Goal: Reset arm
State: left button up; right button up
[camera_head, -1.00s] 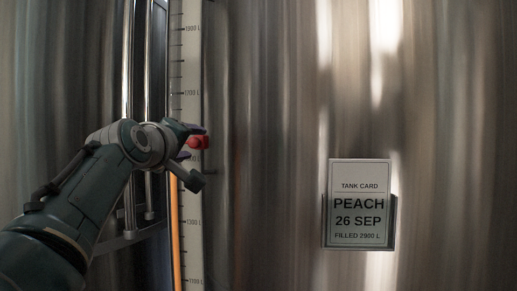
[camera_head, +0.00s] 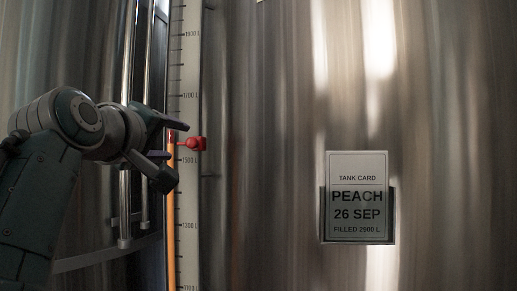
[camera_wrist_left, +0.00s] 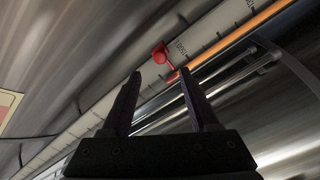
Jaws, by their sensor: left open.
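My left gripper (camera_head: 170,138) is open and empty in the head view, left of the tank's level gauge. In the left wrist view its two dark fingers (camera_wrist_left: 160,98) stand apart with nothing between them. A red pointer (camera_head: 191,143) sits on the gauge scale (camera_head: 190,195) between the 1700 L and 1500 L marks, just right of the fingertips and apart from them. The red pointer also shows beyond the fingertips in the left wrist view (camera_wrist_left: 160,54). An orange column (camera_head: 171,225) in the gauge reaches up to about the pointer's height. My right gripper does not show.
A tank card (camera_head: 357,198) reading PEACH, 26 SEP, FILLED 2900 L hangs in a holder on the shiny steel tank (camera_head: 270,120). Vertical metal rods (camera_head: 124,190) stand left of the gauge, close to my left arm.

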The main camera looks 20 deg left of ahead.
pick_arm(q)
jog(key=s+d+f+m+g+h+p, duration=0.1)
jog(key=s+d+f+m+g, duration=0.1)
jog(key=s+f+m, duration=0.3)
jog(key=s+d+f+m+g+h+p, duration=0.1)
jog(key=s+d+f+g+p, duration=0.15)
jog(key=f, duration=0.45)
jog(key=s+d+f+m+g+h, duration=0.1)
jog(key=s+d+f+m+g, duration=0.1)
jog(key=s+f+m, duration=0.3)
jog(key=s+d+f+m+g+p, duration=0.1)
jog(key=s+d+f+g, duration=0.1)
jog(key=s, duration=0.4)
jog(key=s+d+f+m+g+h, duration=0.1)
jog(key=s+d+f+m+g, duration=0.1)
jog(key=s, duration=0.5)
jog(key=s+d+f+m+g+p, duration=0.1)
jog(key=s+d+f+m+g, duration=0.1)
jog(key=s+f, duration=0.4)
jog(key=shift+s+d+g+h+p, duration=0.15)
jog(key=shift+s+g+h+p, duration=0.15)
jog(key=shift+s+g, duration=0.3)
jog(key=shift+w+f, duration=0.1)
jog(key=shift+w, duration=0.05)
